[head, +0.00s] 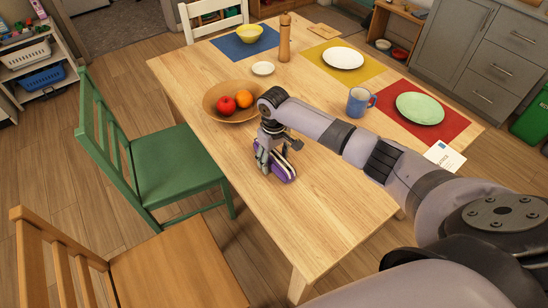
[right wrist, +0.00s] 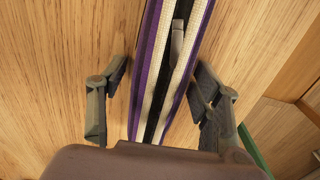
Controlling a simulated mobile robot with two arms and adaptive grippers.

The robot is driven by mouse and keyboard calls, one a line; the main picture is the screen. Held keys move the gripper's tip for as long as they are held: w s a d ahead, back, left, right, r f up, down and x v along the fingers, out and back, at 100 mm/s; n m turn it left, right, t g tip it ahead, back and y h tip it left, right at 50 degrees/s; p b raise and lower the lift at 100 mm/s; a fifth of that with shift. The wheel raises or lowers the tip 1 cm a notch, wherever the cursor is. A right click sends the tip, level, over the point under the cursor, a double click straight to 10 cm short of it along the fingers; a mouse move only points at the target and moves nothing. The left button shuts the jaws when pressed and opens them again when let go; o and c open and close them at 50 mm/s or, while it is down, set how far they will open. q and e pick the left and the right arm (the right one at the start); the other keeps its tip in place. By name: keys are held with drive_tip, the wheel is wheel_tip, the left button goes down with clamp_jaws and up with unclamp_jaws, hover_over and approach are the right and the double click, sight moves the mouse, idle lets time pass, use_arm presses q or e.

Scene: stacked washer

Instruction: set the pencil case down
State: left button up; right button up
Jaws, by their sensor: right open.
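The pencil case (head: 284,174) has purple, white, and black stripes and rests on the wooden table near its left edge, in front of the fruit bowl. In the right wrist view the striped case (right wrist: 172,60) runs lengthwise up the picture, with a grey zip pull on it. My right gripper (head: 268,160) is right over the case, pointing down. Its fingers (right wrist: 158,105) are open, one on each side of the case, with a visible gap on the left side. The gripper hides part of the case. My left gripper is not in view.
The table (head: 335,215) is bare around the case and toward its near end. A wooden bowl (head: 217,108) with fruit stands just behind. A blue mug (head: 358,102), a green plate (head: 420,108) and a pepper mill (head: 285,38) stand farther off. A green chair (head: 170,165) is at the left.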

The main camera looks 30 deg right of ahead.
sight(274, 155)
wheel_tip(274, 155, up, 12)
drive_tip(key=shift+r, duration=0.15)
idle(0.6)
drive_tip(key=shift+s, duration=0.1)
idle(0.4)
